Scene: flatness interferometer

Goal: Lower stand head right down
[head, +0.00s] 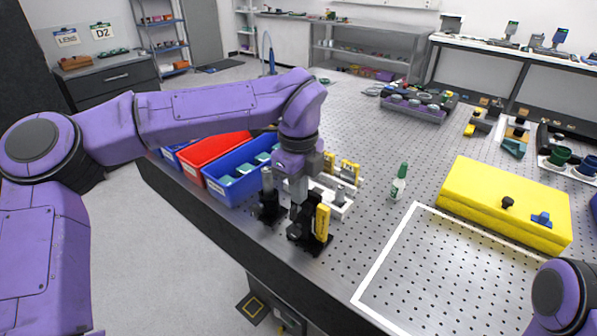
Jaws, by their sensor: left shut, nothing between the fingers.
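My left arm reaches in from the left, and its gripper (298,208) points down over a small dark stand (308,240) near the table's front left edge. The gripper is shut with nothing between its fingers. A yellow upright block (322,222) shows on the stand's right side. The gripper hides much of the stand, so I cannot tell its head's height or whether the fingers touch it. A second dark piece with a grey post (267,196) stands just left of the gripper. My right gripper is out of view; only a purple part of mine shows at bottom right.
Blue (240,180) and red (212,150) bins line the table's left edge. A pale tray (335,200) with small parts lies behind the stand. A green-capped bottle (399,183) and a yellow case (505,205) stand to the right. The white-outlined area (450,270) is clear.

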